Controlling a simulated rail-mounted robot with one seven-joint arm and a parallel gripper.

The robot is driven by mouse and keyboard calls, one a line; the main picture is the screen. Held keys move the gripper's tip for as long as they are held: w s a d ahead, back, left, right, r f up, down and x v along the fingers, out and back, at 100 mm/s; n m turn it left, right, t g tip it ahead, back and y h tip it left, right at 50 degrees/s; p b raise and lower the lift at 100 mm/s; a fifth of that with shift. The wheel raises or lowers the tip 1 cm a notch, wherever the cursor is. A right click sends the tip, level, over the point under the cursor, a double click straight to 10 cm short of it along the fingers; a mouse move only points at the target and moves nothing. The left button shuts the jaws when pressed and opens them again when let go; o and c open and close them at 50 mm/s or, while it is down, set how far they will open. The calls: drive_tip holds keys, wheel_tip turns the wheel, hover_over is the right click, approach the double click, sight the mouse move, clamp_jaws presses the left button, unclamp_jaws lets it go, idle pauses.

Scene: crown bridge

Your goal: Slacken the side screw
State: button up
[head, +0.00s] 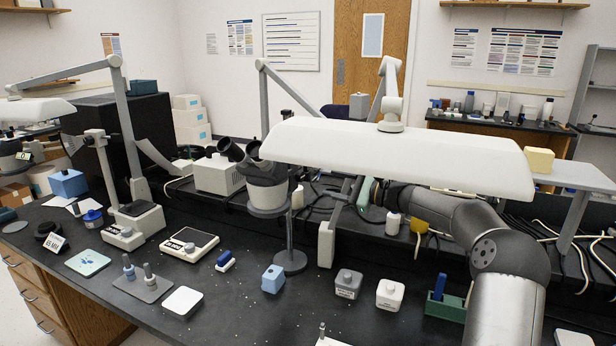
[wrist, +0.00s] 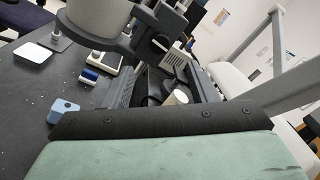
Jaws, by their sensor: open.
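A stereo microscope (head: 267,185) with dark eyepieces is held on a grey post with a round base (head: 290,263). In the wrist view its pale body (wrist: 95,15) and dark collar fill the upper left. A dark bracket with a knob-like part (wrist: 158,42) sits right of the body; I cannot tell for sure whether this is the side screw. My gripper (wrist: 163,78) is open, its two dark fingers pointing towards the bracket, apart from it, with nothing clearly held. In the head view my gripper (head: 352,190) is partly hidden below the lamp, right of the microscope.
A wide white lamp head (head: 400,155) hangs over my arm. A white pad (head: 182,302) lies left. Cables run behind.

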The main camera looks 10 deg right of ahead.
sight(303, 177)
drive_tip(key=p+x, duration=0.1)
drive_tip(key=x, duration=0.7)
drive_tip(key=shift+w+a, duration=0.3)
drive_tip(key=c, duration=1)
